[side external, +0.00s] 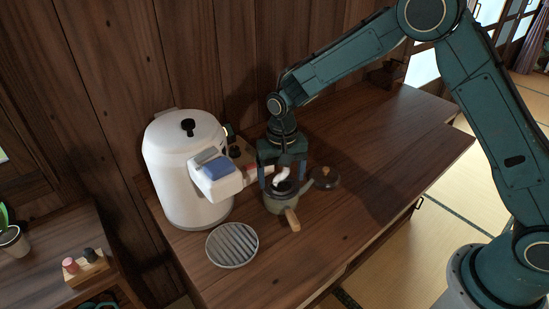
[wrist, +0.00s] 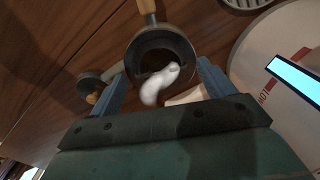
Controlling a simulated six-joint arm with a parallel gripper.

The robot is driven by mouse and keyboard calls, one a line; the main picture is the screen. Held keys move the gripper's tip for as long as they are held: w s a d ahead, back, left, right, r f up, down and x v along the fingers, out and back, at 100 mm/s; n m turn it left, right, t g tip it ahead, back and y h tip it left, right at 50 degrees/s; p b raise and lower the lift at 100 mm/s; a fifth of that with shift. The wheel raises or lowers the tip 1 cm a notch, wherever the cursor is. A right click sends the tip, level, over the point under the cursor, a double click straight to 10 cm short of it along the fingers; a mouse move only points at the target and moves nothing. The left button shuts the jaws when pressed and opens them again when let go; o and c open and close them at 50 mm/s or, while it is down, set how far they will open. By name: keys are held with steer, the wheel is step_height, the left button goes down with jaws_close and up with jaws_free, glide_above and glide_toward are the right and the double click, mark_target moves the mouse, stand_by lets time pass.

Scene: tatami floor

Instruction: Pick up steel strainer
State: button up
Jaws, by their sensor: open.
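A grey side-handled teapot (side external: 281,204) with a wooden handle (side external: 292,220) stands on the wooden table without its lid. In the wrist view the teapot (wrist: 186,43) shows a dark inside within a grey rim; I cannot clearly tell a steel strainer apart in its mouth. A white wavy shape (wrist: 160,82), perhaps steam, shows at the opening. My gripper (side external: 283,181) points down over the teapot, open, with one finger on each side of the mouth. In the wrist view my gripper's fingers (wrist: 161,66) are apart, and nothing is visibly held between them.
A white water dispenser (side external: 180,160) stands close to the left of my gripper. A round slatted grey tray (side external: 231,245) lies in front of it. A dark lid (side external: 325,178) rests right of the teapot. The table (side external: 390,165) is clear farther right.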

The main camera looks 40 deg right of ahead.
steer(key=c, duration=1.3)
step_height(320, 180, up, 20)
steer(key=shift+r, duration=0.1)
stand_by(0.7)
